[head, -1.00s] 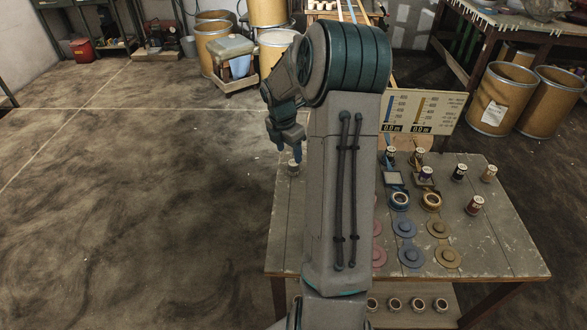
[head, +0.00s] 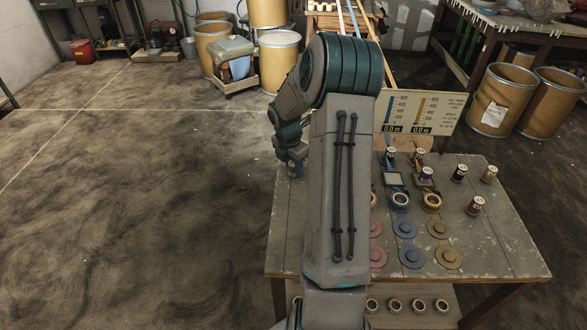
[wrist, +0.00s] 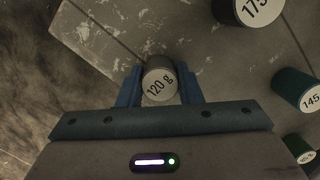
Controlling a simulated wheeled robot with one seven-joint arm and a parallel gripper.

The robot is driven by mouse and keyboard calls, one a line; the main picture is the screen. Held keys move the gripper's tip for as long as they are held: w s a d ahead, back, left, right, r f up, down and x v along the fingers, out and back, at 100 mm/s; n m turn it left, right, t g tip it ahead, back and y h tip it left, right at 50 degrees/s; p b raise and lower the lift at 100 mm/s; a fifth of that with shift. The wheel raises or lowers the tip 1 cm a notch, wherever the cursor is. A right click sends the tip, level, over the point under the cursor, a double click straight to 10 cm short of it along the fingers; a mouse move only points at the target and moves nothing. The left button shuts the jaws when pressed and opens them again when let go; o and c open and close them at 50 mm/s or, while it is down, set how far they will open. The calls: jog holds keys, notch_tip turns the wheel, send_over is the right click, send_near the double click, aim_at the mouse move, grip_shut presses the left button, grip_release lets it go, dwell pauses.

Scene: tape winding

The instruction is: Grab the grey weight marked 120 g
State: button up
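The grey weight marked 120 g (wrist: 159,84) stands between the two blue fingers of my gripper (wrist: 160,80) in the wrist view, its label facing the camera. One finger is on each side of it, with hardly any gap visible. I cannot tell whether the fingers press on it or only flank it. In the head view my gripper (head: 295,172) is low at the table's far left corner, and the weight is hidden there.
Other weights stand to the right in the wrist view: a dark one marked 175 (wrist: 258,8) and a green one marked 145 (wrist: 298,90). Tape rolls (head: 400,200) and coloured discs (head: 405,228) lie on the table (head: 490,240). A sign board (head: 425,110) stands behind.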

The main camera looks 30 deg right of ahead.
jog(key=shift+c, duration=0.6)
jog(key=shift+r, duration=0.1)
